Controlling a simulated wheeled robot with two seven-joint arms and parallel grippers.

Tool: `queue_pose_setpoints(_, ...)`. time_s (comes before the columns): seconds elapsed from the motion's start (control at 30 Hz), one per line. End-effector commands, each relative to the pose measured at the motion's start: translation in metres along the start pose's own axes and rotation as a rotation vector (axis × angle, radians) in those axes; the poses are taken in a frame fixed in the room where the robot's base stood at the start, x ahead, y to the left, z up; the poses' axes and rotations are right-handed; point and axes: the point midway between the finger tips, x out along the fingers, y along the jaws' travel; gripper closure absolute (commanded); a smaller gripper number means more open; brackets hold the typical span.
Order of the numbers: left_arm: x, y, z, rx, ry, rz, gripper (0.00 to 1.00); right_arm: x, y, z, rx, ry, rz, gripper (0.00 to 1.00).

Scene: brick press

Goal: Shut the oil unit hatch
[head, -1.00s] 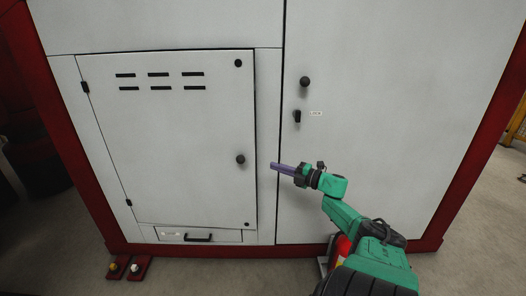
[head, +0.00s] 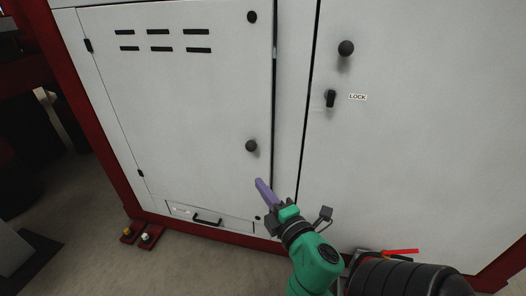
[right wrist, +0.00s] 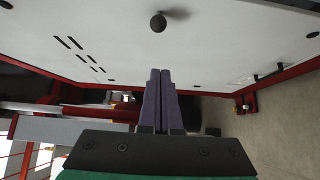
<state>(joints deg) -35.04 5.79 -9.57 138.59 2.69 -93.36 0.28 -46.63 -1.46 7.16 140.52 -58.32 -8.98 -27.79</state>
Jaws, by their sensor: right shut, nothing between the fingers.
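The oil unit hatch (head: 190,95) is a pale grey door with vent slots and black hinges on its left side. A dark gap and a thin strip show along its right edge, so it looks slightly ajar. Its round black knob (head: 251,146) sits near that edge; the knob also shows in the right wrist view (right wrist: 158,22). My right gripper (head: 259,183) has its purple fingers shut and empty, in front of the hatch's lower right part, below the knob. I cannot tell whether they touch it. The fingers also show together in the right wrist view (right wrist: 159,72). My left gripper is out of view.
Right of the hatch is a large panel (head: 420,150) with a round knob (head: 346,48) and a black switch (head: 330,98) beside a LOCK label. A drawer with a handle (head: 207,220) lies below. Red frame edges the machine; open floor lies in front.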

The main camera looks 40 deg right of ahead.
Motion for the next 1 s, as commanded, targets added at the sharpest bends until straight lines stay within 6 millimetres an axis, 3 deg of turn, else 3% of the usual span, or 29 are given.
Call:
queue_pose_setpoints(0.17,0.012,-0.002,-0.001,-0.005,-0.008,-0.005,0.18,0.019,0.006,-0.001,-0.002,0.002,0.007,1.0)
queue_pose_setpoints(0.33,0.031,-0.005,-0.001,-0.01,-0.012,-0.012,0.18,0.056,0.006,-0.001,-0.002,0.002,0.007,1.0)
queue_pose_setpoints(0.53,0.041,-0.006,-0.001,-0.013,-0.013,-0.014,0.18,0.101,0.004,-0.001,-0.003,0.001,0.007,1.0)
queue_pose_setpoints(0.6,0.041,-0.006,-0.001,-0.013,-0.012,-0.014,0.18,0.11,0.003,0.009,-0.005,0.0,0.004,1.0)
queue_pose_setpoints(0.8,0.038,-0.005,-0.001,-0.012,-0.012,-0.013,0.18,0.126,0.002,0.026,0.0,0.001,0.003,1.0)
queue_pose_setpoints(1.0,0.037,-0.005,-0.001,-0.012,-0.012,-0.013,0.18,0.128,0.002,0.028,0.002,0.001,0.003,1.0)
